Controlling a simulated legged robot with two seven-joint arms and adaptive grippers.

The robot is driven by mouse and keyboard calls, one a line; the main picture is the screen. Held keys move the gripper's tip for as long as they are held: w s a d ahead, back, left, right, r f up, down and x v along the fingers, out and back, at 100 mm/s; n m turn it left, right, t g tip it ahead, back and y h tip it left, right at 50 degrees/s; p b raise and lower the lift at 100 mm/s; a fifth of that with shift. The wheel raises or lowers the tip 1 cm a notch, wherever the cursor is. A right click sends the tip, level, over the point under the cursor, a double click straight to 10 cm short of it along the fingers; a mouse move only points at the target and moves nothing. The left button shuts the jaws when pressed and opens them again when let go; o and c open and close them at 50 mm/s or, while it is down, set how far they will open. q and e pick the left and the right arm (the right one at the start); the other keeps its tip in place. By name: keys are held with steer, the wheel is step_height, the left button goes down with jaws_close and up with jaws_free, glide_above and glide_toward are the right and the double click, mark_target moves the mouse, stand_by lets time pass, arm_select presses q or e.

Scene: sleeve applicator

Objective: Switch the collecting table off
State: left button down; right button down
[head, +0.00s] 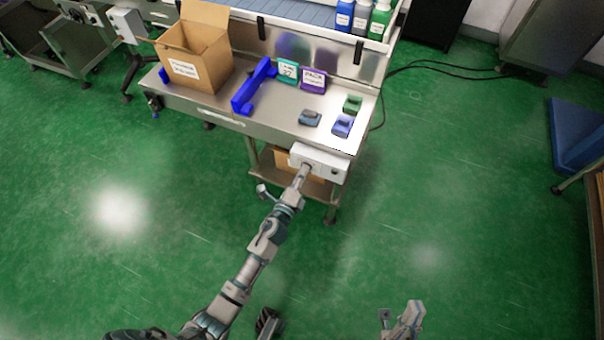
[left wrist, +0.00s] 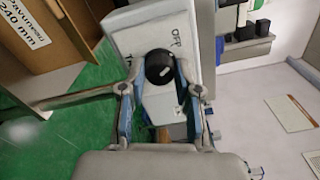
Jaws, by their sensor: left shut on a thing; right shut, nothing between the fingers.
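The collecting table (head: 215,112) is a steel bench with a white control box (head: 322,158) at its front right corner. In the left wrist view the white box (left wrist: 150,35) carries a round black knob (left wrist: 160,67) with a white mark, and a label reading "OFF" beside it. My left gripper (head: 303,172) reaches the front of the box. In the left wrist view its fingers (left wrist: 158,82) are shut on the black knob, one on each side. My right gripper (head: 400,318) is low in the head view, away from the table, shut and empty.
On the table stand an open cardboard box (head: 195,58), a blue bracket (head: 254,86), a teal sign (head: 287,72), a purple sign (head: 313,80) and small blocks (head: 342,126). Bottles (head: 361,18) stand behind. The green floor around my arms is clear.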

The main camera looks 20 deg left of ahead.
arm_select(q)
steer(key=shift+s+f+n, duration=0.1)
steer(key=shift+f+n, duration=0.25)
steer(key=shift+n, duration=0.75)
steer(key=c, duration=0.8)
jaws_free()
steer(key=shift+r, duration=0.1)
steer(key=s, duration=1.1)
steer(key=shift+s+a, duration=0.25)
steer(key=shift+s, duration=0.15)
steer(key=shift+d, duration=0.1)
